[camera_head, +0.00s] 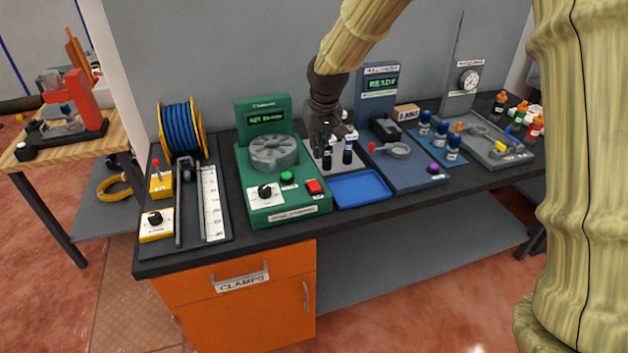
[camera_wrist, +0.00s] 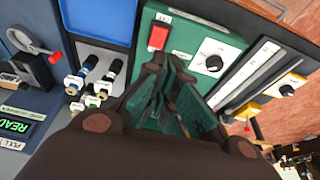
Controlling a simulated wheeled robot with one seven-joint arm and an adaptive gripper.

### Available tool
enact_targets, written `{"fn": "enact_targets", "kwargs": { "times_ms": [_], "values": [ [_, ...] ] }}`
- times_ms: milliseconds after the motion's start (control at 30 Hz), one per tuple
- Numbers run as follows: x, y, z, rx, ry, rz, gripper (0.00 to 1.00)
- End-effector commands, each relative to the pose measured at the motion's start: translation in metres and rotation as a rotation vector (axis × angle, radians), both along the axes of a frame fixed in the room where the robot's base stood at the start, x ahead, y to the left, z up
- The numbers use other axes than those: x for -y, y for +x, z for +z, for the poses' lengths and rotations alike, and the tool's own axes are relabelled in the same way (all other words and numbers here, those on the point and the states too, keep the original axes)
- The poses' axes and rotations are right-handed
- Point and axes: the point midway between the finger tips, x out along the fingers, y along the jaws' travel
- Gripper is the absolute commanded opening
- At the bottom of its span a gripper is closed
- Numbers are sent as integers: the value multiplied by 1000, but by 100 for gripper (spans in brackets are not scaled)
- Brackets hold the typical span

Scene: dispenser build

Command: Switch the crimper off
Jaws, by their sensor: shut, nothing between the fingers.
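The green machine, which looks like the crimper (camera_head: 250,163), stands on the dark bench with a lit display (camera_head: 265,118) whose small text I cannot read surely. Its front has a black knob (camera_head: 265,192), a green button (camera_head: 287,175) and a red switch (camera_head: 314,186). In the wrist view the red switch (camera_wrist: 158,36) and knob (camera_wrist: 209,59) lie beyond my fingertips. My gripper (camera_head: 323,152) is shut and empty, above the right side of the machine near the small bottles. It also shows in the wrist view (camera_wrist: 170,68), where it hides the green button.
A blue tray (camera_head: 360,188) lies right of the green machine. Dark bottles (camera_head: 347,154) stand close to my gripper. A blue station reading READY (camera_head: 380,84) is behind to the right. A blue cable spool (camera_head: 181,128) and yellow switch boxes (camera_head: 157,224) are at left.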

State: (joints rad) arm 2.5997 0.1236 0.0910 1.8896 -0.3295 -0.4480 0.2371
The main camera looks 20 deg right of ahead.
Motion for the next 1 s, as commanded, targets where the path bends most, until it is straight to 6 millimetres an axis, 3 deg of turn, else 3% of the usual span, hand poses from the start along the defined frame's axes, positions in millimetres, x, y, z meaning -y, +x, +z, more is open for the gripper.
{"fn": "enact_targets", "kwargs": {
  "times_ms": [467,1000],
  "values": [
    [0,2,-5,-1,-1,0,0],
    [-1,20,-64,-1,-1,1,0]
  ]
}}
